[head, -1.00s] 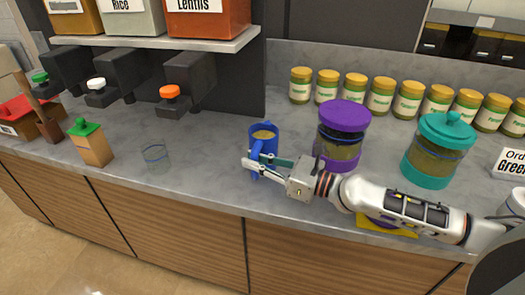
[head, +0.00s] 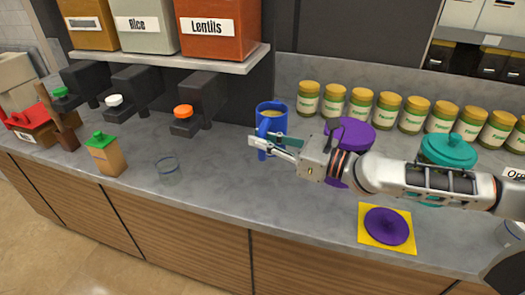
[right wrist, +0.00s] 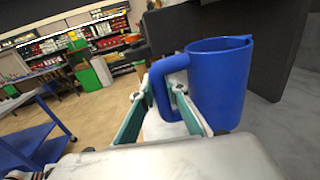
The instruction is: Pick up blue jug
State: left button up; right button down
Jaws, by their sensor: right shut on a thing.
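The blue jug (head: 271,117) is upright at the middle of the head view, in front of the dark dispenser panel, with pale brown contents showing inside its rim. My right gripper (head: 262,146) is shut on the jug's handle. In the right wrist view the jug (right wrist: 219,85) stands right of the teal fingers (right wrist: 160,108), with its handle between them. The jug appears raised above the grey counter, though its base is partly hidden by the gripper. My left gripper is in neither view.
Dispensers with an orange knob (head: 183,112) hang left of the jug. Purple-lidded (head: 350,134) and teal-lidded (head: 448,150) jars stand right. A purple lid (head: 386,226) lies on a yellow mat.

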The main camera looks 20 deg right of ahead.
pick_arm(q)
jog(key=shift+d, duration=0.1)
pick_arm(e)
jog(key=shift+r, duration=3.85)
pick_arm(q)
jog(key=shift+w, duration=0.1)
pick_arm(e)
jog(key=shift+a, duration=0.1)
